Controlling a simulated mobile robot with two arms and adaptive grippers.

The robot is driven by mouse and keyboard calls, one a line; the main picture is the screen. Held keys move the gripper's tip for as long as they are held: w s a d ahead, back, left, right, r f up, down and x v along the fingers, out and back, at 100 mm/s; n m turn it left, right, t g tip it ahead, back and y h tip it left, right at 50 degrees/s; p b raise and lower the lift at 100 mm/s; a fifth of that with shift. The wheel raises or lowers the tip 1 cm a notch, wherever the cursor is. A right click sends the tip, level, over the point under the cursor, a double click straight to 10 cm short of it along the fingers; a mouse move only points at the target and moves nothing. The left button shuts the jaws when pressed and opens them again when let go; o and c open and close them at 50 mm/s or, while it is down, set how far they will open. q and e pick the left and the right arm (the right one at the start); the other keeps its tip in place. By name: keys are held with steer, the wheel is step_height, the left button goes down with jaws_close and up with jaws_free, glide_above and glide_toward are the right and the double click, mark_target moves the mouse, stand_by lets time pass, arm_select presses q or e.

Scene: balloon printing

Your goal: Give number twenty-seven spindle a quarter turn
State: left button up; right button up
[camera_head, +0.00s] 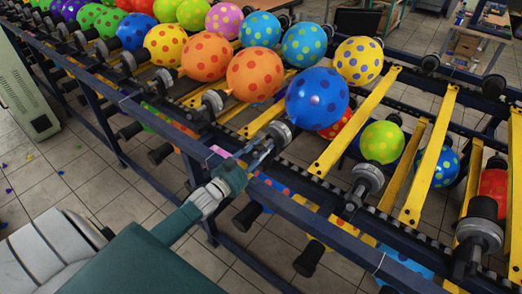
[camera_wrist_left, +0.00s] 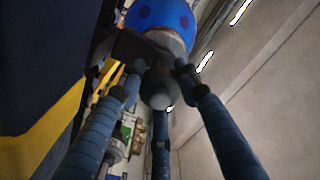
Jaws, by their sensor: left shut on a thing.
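My left gripper (camera_head: 262,150) reaches in over the dark blue rail and is shut on the end of a grey spindle (camera_head: 281,132). In the left wrist view, the three blue fingers of the left gripper (camera_wrist_left: 160,95) close around the dark rounded spindle end (camera_wrist_left: 158,82). A blue balloon with darker spots (camera_head: 317,98) sits just beyond this spindle, and it also shows in the left wrist view (camera_wrist_left: 160,16). I cannot read a number on the spindle. My right gripper is not in view.
Several yellow bars (camera_head: 357,121) cross the rack. Orange spotted balloons (camera_head: 255,74) and other coloured ones stand left of the held spindle. A neighbouring spindle (camera_head: 368,178) is to the right. A pale green cabinet (camera_head: 25,90) stands at the left, with tiled floor between.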

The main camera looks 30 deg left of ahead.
arm_select(q)
steer(key=m, duration=0.4)
steer(key=shift+f+m+b, duration=0.2)
steer(key=shift+m+b, duration=0.1)
steer(key=shift+b, duration=0.1)
steer(key=m+b, duration=0.1)
steer(key=m, duration=0.3)
steer(key=shift+m, duration=0.4)
steer(key=o, duration=1.1)
steer(key=shift+s, duration=0.1)
steer(key=shift+o, duration=0.4)
steer(key=shift+r, duration=0.1)
